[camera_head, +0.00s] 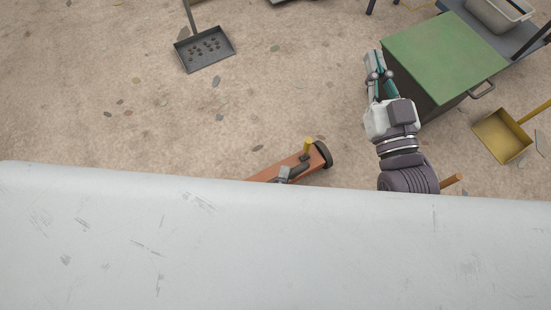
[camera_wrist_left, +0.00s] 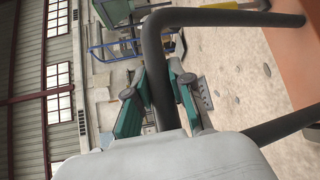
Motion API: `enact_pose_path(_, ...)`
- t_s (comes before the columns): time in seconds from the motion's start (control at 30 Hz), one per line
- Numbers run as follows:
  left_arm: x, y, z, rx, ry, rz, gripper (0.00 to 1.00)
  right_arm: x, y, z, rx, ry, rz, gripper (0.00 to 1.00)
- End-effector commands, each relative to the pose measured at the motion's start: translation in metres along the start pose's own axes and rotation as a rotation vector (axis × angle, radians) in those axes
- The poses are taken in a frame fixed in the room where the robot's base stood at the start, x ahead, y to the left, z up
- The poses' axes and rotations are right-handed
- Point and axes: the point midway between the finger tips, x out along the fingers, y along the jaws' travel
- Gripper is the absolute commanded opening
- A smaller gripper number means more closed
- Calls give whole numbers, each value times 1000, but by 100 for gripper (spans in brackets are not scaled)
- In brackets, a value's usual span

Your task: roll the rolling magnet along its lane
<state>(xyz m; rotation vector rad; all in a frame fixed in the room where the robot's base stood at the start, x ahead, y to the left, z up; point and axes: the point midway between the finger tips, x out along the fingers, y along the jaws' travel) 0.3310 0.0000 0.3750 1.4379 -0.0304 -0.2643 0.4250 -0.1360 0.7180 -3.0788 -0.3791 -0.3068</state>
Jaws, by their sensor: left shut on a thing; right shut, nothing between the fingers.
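The rolling magnet (camera_head: 270,173) appears as an orange-red body with a dark wheel at its right end and a yellow piece on top. Its near part is hidden by the large pale surface in front. In the left wrist view its orange side (camera_wrist_left: 296,45) is at the right edge, with a dark bent bar handle (camera_wrist_left: 154,60). My left gripper (camera_wrist_left: 160,72) is shut on this bar, one teal finger on each side. In the head view the left gripper is mostly hidden. My right gripper (camera_head: 376,66) is shut and empty, above the floor beside the green-topped cabinet.
The green-topped cabinet (camera_head: 440,55) stands right of my right gripper. A yellow dustpan (camera_head: 502,136) lies at the far right. A dark pan (camera_head: 204,50) with small bits lies at upper left. An orange-brown rod end (camera_head: 452,180) shows beside my right arm. Open floor with scattered flakes lies between.

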Motion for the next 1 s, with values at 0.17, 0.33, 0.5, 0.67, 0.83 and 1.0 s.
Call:
enact_pose_path(0.17,-8,-3,9,-1,-1,-1,0,0,0,1,0,-7,1,0)
enact_pose_path(0.33,-10,-4,11,-1,-2,-2,0,0,0,1,0,-8,1,0)
enact_pose_path(0.5,-11,-4,12,-2,-5,-4,0,0,0,1,0,-8,1,0)
enact_pose_path(0.67,-11,-4,12,-2,-5,-5,40,0,0,1,0,-8,1,0)
enact_pose_path(0.83,-10,-3,11,-1,-2,-2,47,0,0,1,0,-8,1,0)
enact_pose_path(1.0,-10,-3,10,-1,-1,-1,47,0,0,2,-1,-10,0,0)
